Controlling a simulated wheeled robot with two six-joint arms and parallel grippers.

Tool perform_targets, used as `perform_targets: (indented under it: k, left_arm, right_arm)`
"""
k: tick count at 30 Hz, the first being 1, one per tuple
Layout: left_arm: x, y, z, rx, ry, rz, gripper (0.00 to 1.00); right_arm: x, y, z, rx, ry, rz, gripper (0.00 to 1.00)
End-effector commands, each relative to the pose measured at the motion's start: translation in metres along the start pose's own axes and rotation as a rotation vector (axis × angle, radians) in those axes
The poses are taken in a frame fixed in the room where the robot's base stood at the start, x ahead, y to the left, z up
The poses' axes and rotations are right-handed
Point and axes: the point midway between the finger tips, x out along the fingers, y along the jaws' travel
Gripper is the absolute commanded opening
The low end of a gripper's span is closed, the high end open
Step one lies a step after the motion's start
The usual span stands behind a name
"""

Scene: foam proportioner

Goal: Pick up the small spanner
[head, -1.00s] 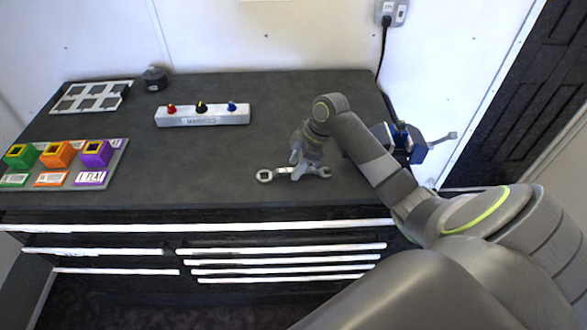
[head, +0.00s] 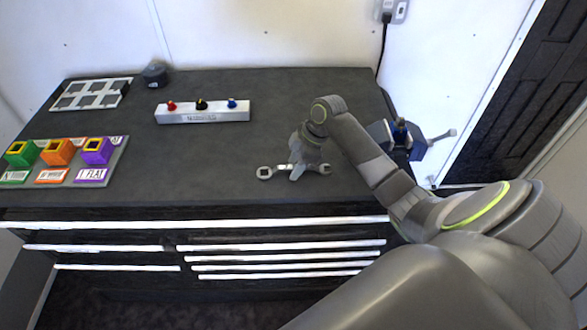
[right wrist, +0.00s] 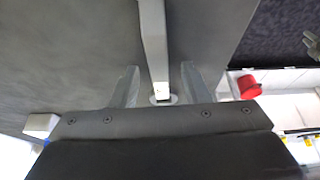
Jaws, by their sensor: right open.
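The small spanner (head: 282,169) is grey metal and lies flat on the dark bench top near its front edge. Its ring end points left and its open jaw points right. My right gripper (head: 297,174) is over the middle of the spanner and hides part of its handle. In the right wrist view, the spanner's handle (right wrist: 152,35) runs between the two spread fingers of the right gripper (right wrist: 160,85), with a gap on each side. The gripper is open.
A white block with red, black and blue knobs (head: 202,117) stands behind. A tray of green, orange and purple cubes (head: 119,155) is at left. A blue vise (head: 418,148) sits at the bench's right edge. Drawers (head: 280,247) front the bench. Its middle is clear.

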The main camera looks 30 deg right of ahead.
Motion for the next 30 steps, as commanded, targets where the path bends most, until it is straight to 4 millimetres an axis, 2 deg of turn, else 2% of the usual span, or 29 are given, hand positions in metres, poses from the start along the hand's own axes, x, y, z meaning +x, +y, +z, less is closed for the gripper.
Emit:
perform_targets:
  k: [3, 13, 23, 26, 30]
  left_arm:
    - [0.000, 0.000, 0.000, 0.000, 0.001, 0.000, 0.36]
    - [0.000, 0.000, -0.001, 0.000, 0.001, 0.000, 0.36]
    - [0.001, 0.000, -0.001, 0.000, 0.001, 0.000, 0.36]
    - [0.004, 0.000, 0.000, 0.000, 0.001, 0.000, 0.36]
    - [0.011, 0.001, 0.001, 0.000, 0.001, 0.000, 0.36]
  right_arm:
    - [0.000, 0.000, 0.000, 0.000, 0.000, 0.000, 0.42]
    - [0.000, 0.000, 0.000, 0.000, 0.000, 0.000, 0.00]
    - [-0.002, 0.001, -0.001, -0.001, 0.001, 0.002, 0.00]
    - [-0.011, 0.001, -0.004, -0.004, 0.000, 0.004, 0.00]
    - [-0.035, 0.002, -0.014, -0.006, 0.000, 0.007, 0.00]
